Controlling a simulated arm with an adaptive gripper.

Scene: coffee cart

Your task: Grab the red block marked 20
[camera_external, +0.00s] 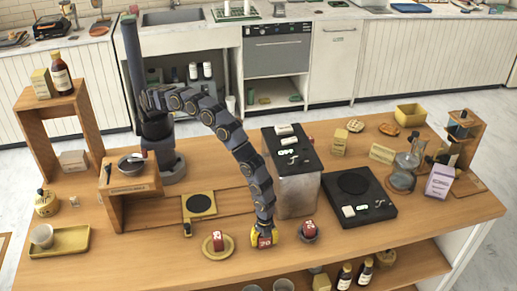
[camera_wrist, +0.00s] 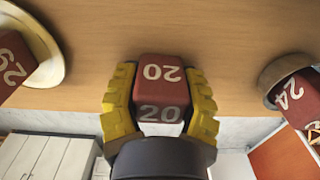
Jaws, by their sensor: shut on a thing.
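The red block marked 20 (camera_wrist: 160,82) sits between the yellow fingers of my gripper (camera_wrist: 160,105) in the wrist view, with a finger against each side. White 20 marks show on two of its faces. In the external view the red block (camera_external: 264,241) is low between the fingers of my gripper (camera_external: 265,238), near the table's front edge. I cannot tell whether the block touches the table or is slightly above it.
A red block (camera_external: 217,241) lies on a yellow plate (camera_external: 208,252) to the left. Another red block marked 24 (camera_wrist: 291,97) sits in a dark round dish (camera_wrist: 268,76) to the right. A dark scale (camera_external: 372,203) and a metal-sided machine (camera_external: 291,183) stand behind on the right.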

